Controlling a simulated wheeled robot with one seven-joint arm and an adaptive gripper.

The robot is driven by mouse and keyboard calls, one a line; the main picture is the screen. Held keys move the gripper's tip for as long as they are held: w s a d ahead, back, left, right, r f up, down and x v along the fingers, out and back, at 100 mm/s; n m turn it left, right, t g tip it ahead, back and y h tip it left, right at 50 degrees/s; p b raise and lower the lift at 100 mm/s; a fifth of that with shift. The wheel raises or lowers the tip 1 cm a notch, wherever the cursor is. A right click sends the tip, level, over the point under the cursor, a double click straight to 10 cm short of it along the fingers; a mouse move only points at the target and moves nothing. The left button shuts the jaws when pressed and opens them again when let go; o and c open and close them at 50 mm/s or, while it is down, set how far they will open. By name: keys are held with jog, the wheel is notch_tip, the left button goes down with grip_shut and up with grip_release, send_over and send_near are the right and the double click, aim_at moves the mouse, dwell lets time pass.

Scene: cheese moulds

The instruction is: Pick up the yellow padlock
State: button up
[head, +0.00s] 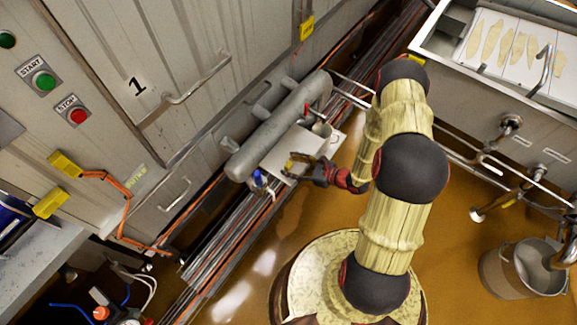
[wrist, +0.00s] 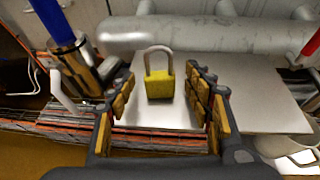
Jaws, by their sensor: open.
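The yellow padlock (wrist: 160,84) with a grey shackle stands upright on a pale metal plate (wrist: 262,95) in the wrist view. My gripper (wrist: 161,75) is open, with one yellow-padded finger on each side of the padlock in the picture. Gaps show between the padlock and both fingers. In the head view my gripper (head: 297,163) reaches left over the plate (head: 303,143). Yellow shows at its fingertips there, but I cannot tell the padlock from the finger pads.
A thick grey pipe (wrist: 220,36) runs behind the padlock. A blue-handled brass fitting (wrist: 85,72) stands at the left, and a red handle (wrist: 312,42) is at the right. A bucket (head: 515,270) stands on the brown floor in the head view.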

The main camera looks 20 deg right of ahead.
jog(key=c, duration=0.3)
jog(key=c, duration=1)
jog(key=shift+r, duration=0.1)
